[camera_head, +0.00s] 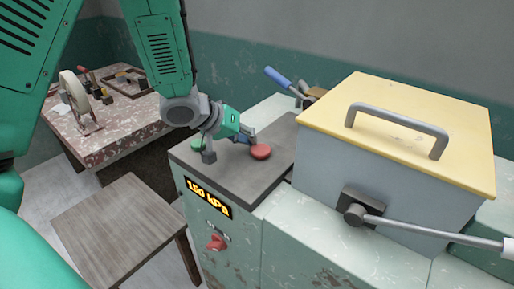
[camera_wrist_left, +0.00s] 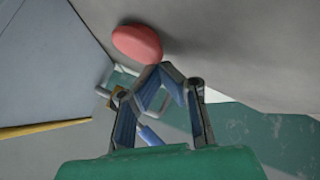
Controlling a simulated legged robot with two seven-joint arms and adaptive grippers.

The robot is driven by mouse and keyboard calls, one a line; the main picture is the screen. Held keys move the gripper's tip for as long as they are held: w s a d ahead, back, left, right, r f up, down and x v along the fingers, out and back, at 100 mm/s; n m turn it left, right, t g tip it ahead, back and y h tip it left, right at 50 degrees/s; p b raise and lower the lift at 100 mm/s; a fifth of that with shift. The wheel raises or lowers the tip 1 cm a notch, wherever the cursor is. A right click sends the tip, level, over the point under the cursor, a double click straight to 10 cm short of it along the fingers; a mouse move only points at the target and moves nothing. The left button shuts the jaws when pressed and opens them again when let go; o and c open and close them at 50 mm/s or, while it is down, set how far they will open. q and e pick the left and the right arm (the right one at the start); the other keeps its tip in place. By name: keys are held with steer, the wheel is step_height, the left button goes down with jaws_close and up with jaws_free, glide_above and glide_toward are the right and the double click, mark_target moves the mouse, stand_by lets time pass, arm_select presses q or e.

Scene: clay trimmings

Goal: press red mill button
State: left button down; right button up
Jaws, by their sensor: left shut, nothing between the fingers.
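The red mill button (camera_head: 261,152) is a round red cap on the dark top plate (camera_head: 240,178) of the pale green machine. It also shows as a large red dome in the left wrist view (camera_wrist_left: 137,43). My left gripper (camera_head: 250,137) is shut and empty, just behind and left of the red button. In the left wrist view its joined fingertips (camera_wrist_left: 160,69) lie at the lower right edge of the button; I cannot tell whether they touch it. My right gripper is in neither view.
A lit display (camera_head: 208,197) and a red knob (camera_head: 216,243) are on the machine's front. A yellow-lidded box (camera_head: 400,125) with a grey handle and a long lever (camera_head: 430,234) stands to the right. A wooden stool (camera_head: 120,225) and a stained table (camera_head: 115,135) are left.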

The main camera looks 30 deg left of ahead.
mark_target(264, 150)
arm_select(q)
steer(key=shift+d+r, duration=0.3)
steer(key=shift+d, duration=0.5)
steer(key=shift+d+r+p, duration=0.3)
steer(key=shift+d+p, duration=0.15)
steer(key=shift+d, duration=0.15)
steer(key=shift+d+r+p, duration=0.25)
steer(key=shift+d+p, duration=0.15)
steer(key=shift+d, duration=0.15)
steer(key=shift+d+r+p, duration=0.25)
steer(key=shift+d+p, duration=0.05)
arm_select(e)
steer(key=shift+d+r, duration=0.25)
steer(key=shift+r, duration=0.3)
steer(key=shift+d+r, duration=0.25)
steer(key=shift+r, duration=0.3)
arm_select(q)
steer(key=shift+a, duration=0.15)
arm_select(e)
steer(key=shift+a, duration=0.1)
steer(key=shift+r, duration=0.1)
